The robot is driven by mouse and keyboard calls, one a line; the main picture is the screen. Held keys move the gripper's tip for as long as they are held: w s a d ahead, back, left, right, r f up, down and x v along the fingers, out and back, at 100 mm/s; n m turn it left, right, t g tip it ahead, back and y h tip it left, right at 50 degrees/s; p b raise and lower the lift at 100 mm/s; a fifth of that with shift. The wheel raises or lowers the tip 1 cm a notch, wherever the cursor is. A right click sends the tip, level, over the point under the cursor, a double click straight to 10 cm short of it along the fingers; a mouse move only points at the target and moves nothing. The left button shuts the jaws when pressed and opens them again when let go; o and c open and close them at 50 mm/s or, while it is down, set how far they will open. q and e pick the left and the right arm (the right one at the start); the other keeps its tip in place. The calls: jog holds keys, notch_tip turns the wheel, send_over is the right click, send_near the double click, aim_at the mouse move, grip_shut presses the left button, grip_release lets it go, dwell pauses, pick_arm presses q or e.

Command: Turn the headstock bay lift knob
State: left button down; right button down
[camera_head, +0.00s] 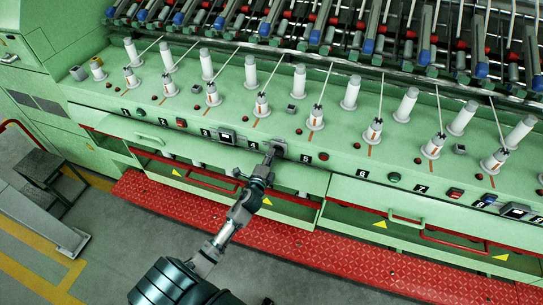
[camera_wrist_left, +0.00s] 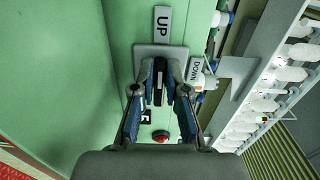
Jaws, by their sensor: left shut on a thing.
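The lift knob (camera_wrist_left: 159,72) is a dark narrow handle on a pale square plate (camera_wrist_left: 145,55) in the left wrist view. An UP label (camera_wrist_left: 163,20) is above the plate and a DOWN label (camera_wrist_left: 196,70) is to its right. My left gripper (camera_wrist_left: 160,92) is shut on the knob, one finger on each side. In the head view my left gripper (camera_head: 270,156) reaches the front panel of the green machine (camera_head: 235,118) at the knob's plate (camera_head: 279,147). The fingers partly hide the knob. My right gripper is not in view.
Several white bobbins (camera_head: 299,80) stand on the machine's top. Green drawer fronts with handles (camera_head: 405,219) lie below the panel. A red step (camera_head: 340,257) runs along the base. A dark stool (camera_head: 38,167) stands at the left. The grey floor (camera_head: 115,230) is open.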

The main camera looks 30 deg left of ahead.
pick_arm(q)
jog(key=c, duration=1.3)
grip_release()
jog(key=shift+a+f, duration=0.1)
jog(key=shift+a, duration=0.15)
jog(key=shift+c, duration=0.2)
jog(key=shift+o, duration=0.7)
jog(key=shift+s+a, duration=0.1)
jog(key=shift+a, duration=0.05)
jog(key=v, duration=1.2)
jog(key=shift+f, duration=0.15)
